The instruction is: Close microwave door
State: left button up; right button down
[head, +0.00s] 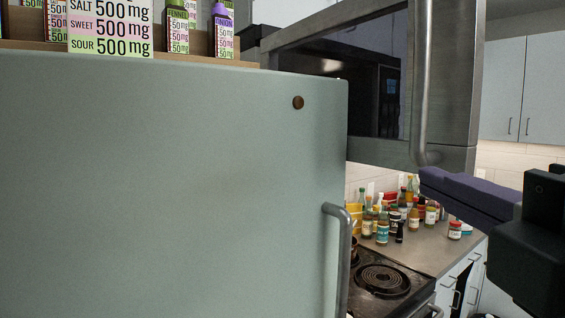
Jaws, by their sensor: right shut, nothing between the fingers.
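The microwave door (458,75) hangs above the stove in the head view. It is grey metal with a dark window and a vertical bar handle (421,80). It appears swung open toward me, with the handle end nearest. A dark microwave body (365,92) with a small lit display seems to show through the window. My right gripper (428,180) has purple fingers, shut and empty, just below the door's handle end in the picture. Whether it touches the door is hard to tell. My left gripper is not in view.
A large pale green fridge-like door (170,180) with a metal handle (338,255) fills the left. Spice boxes (180,28) stand above it. Below are a coil stove (383,280) and a counter with several bottles (400,215). White cabinets (530,90) hang at right.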

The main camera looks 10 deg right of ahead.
aim_at(416, 157)
jog(key=w+d, duration=0.1)
jog(key=w, duration=0.2)
jog(key=w+d+p, duration=0.1)
jog(key=w+d, duration=0.1)
jog(key=w, duration=0.1)
jog(key=w+d+r+p, duration=0.1)
jog(key=w, duration=0.2)
jog(key=shift+w+d+r, duration=0.1)
jog(key=shift+w+d, duration=0.25)
jog(key=shift+w, duration=0.05)
jog(key=shift+d, duration=0.15)
